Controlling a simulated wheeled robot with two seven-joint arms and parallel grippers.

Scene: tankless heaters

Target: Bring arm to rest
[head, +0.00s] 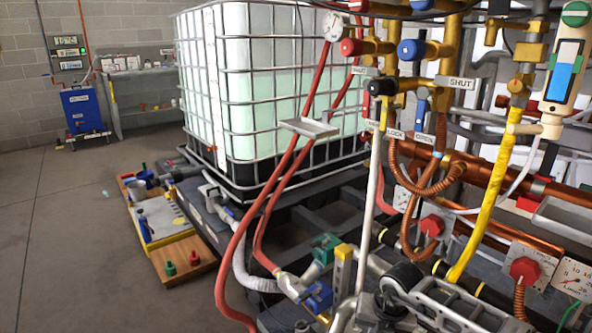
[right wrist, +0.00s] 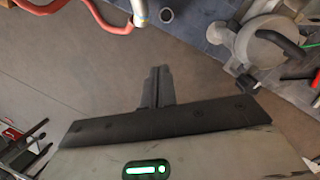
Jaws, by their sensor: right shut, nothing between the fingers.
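My right gripper (right wrist: 159,72) shows in the right wrist view. Its two dark fingers lie together and point up the picture, shut with nothing between them. Behind them is the wide black gripper body, with a lit green indicator on the pale housing. The fingers are over bare grey floor and touch nothing that I can see. Neither gripper can be made out in the head view, and my left gripper shows in no frame.
A caged white tank (head: 272,85) stands on a dark pallet. Red hoses (head: 283,190), copper pipes and valves crowd the right. A wooden board (head: 180,262) with small fittings lies on the floor. A grey round fitting (right wrist: 262,45) is right of the fingers. Floor (head: 75,215) at left is clear.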

